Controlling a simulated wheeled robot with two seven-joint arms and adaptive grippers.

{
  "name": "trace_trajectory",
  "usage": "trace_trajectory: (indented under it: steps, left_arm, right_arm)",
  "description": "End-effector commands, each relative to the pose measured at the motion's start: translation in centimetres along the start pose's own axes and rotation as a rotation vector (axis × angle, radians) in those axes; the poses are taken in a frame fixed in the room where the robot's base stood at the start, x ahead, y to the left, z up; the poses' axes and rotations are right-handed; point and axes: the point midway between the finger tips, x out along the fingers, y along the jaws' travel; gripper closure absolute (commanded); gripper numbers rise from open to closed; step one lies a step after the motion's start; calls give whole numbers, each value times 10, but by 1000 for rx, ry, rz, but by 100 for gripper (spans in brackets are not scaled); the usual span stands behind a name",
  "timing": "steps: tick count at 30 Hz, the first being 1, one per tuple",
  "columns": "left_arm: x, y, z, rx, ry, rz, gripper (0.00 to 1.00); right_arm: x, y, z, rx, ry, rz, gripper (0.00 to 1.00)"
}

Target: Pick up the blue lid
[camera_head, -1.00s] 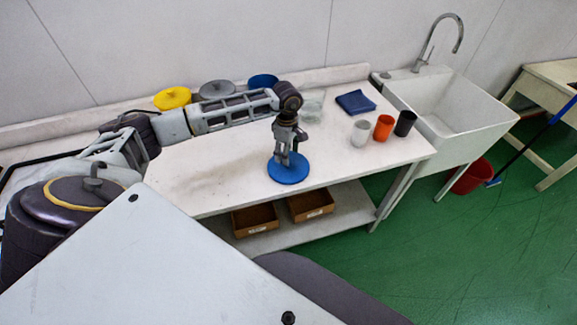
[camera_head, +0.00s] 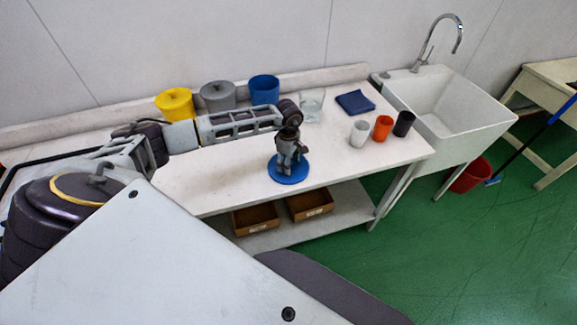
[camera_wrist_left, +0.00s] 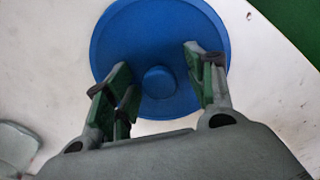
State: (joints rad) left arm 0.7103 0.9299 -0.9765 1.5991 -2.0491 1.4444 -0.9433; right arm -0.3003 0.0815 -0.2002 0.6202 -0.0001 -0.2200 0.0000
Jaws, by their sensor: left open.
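The blue lid (camera_head: 288,174) is a round disc lying flat on the white table near its front edge. In the left wrist view the lid (camera_wrist_left: 150,35) shows from above, with a round knob at its middle. My left gripper (camera_head: 288,168) points down just over the lid. In the left wrist view the open fingers of the left gripper (camera_wrist_left: 162,88) stand on either side of the knob, with a gap to it on both sides. I cannot tell how far the fingertips are above the lid. My right gripper is not in view.
Yellow (camera_head: 176,106), grey (camera_head: 217,97) and blue (camera_head: 264,90) pots stand at the back of the table (camera_head: 220,180). A glass beaker (camera_head: 312,106), a blue cloth (camera_head: 355,102) and three cups (camera_head: 382,129) are to the right. A sink (camera_head: 450,105) adjoins the table.

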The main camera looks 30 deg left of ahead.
Motion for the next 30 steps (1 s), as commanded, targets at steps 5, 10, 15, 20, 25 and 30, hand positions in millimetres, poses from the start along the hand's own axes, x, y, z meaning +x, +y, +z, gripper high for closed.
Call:
trace_trajectory:
  steps: [5, 10, 15, 20, 25, 30]
  left_arm:
    - [0, 0, 0, 0, 0, 0, 45]
    - [0, 0, 0, 0, 1, 0, 57]
    - [0, 0, 0, 0, 1, 0, 78]
    - [0, 0, 0, -1, 1, -1, 97]
    - [0, 0, 0, -1, 1, -1, 97]
    - [-3, 0, -1, -1, 1, -1, 97]
  right_arm:
    - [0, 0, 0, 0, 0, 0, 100]
    - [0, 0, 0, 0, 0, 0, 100]
    - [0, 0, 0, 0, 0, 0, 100]
    - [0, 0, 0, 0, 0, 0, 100]
    - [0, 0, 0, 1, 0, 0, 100]
    - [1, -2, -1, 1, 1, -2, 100]
